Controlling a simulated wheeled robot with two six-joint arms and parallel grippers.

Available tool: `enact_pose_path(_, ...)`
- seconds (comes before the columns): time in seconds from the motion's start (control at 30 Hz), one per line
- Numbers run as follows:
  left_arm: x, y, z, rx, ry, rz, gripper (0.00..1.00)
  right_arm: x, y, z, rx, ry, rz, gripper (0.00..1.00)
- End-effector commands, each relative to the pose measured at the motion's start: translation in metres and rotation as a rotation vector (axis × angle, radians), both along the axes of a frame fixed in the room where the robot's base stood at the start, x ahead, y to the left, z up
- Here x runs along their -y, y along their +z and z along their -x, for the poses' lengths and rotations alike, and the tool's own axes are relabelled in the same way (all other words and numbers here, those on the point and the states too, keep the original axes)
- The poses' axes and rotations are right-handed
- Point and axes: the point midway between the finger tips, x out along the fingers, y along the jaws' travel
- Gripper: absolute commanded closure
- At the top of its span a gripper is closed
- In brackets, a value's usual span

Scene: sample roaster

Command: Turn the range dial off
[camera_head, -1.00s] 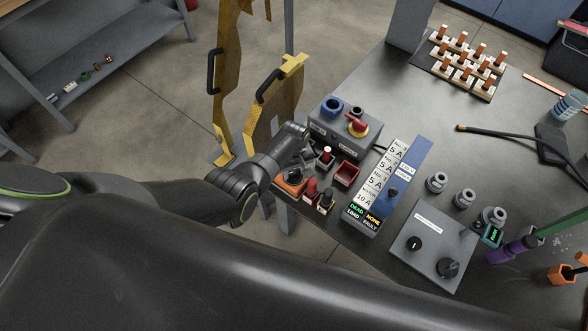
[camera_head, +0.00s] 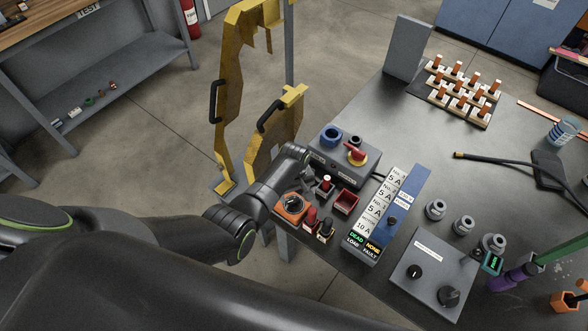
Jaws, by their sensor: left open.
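An orange meter (camera_head: 290,207) with a round black dial (camera_head: 294,204) on its face lies at the table's near left edge. I take this as the range dial; its pointer setting is too small to read. My left gripper (camera_head: 310,181) is just beyond the meter, above the table and pointing down. It is open, with nothing seen between its fingers, and looks apart from the dial. Its fingers are small and dark, partly lost against the things behind. My right gripper is not in view.
Beside the meter stand small red and black parts (camera_head: 325,229) and a red bin (camera_head: 346,202). Behind is a grey box with a red switch (camera_head: 356,153). A panel with DEAD and NONE labels (camera_head: 364,241) and a two-knob box (camera_head: 432,275) stand right.

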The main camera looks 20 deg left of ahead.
Motion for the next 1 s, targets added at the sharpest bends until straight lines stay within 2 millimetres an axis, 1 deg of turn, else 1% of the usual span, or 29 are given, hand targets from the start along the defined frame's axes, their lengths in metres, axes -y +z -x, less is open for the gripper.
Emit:
enact_pose_path(0.03,0.0,0.011,-0.001,0.003,0.0,0.001,0.38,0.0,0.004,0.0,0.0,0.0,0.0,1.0)
enact_pose_path(0.3,0.0,0.053,0.0,0.004,0.001,0.0,0.38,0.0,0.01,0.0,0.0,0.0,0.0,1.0)
enact_pose_path(0.6,0.0,0.103,0.0,0.003,0.0,0.0,0.38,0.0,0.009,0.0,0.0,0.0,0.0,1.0)
enact_pose_path(0.7,0.0,0.117,-0.001,0.003,0.0,0.0,0.38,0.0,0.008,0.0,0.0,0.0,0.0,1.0)
enact_pose_path(0.83,0.0,0.129,0.0,0.001,0.0,-0.001,0.38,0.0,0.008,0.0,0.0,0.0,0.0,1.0)
enact_pose_path(1.0,0.0,0.134,0.0,-0.001,0.0,-0.001,0.38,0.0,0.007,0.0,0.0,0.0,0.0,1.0)
